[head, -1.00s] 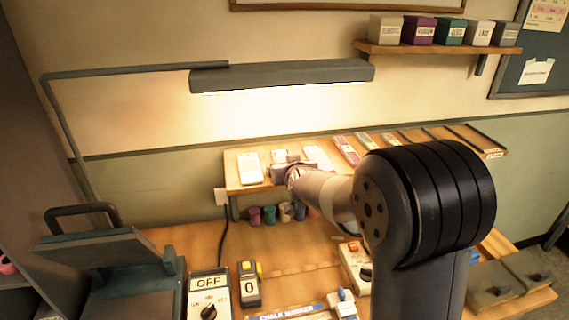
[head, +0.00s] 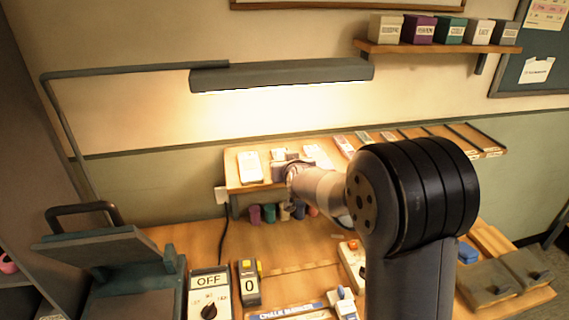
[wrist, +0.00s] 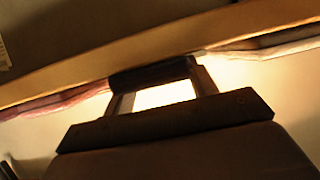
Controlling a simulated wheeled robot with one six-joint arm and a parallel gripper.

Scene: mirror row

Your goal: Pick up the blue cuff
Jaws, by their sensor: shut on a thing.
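My gripper (head: 283,167) is at the front edge of the raised shelf, mostly hidden behind my forearm. In the wrist view my gripper (wrist: 152,80) is shut on a dark thing (wrist: 150,74) that spans its two fingertips, against a bright background. Its colour is too dark to tell whether it is the blue cuff. Another blue thing (head: 468,253) sits on the bench right of my arm. I cannot tell whether either is the cuff.
The raised shelf (head: 240,186) holds white cards and slots. A lamp (head: 285,74) hangs above it. An OFF switch box (head: 209,299), a counter marked 0 (head: 249,287) and a chalk marker box (head: 292,312) stand in front. Bare bench (head: 190,236) lies left of the shelf.

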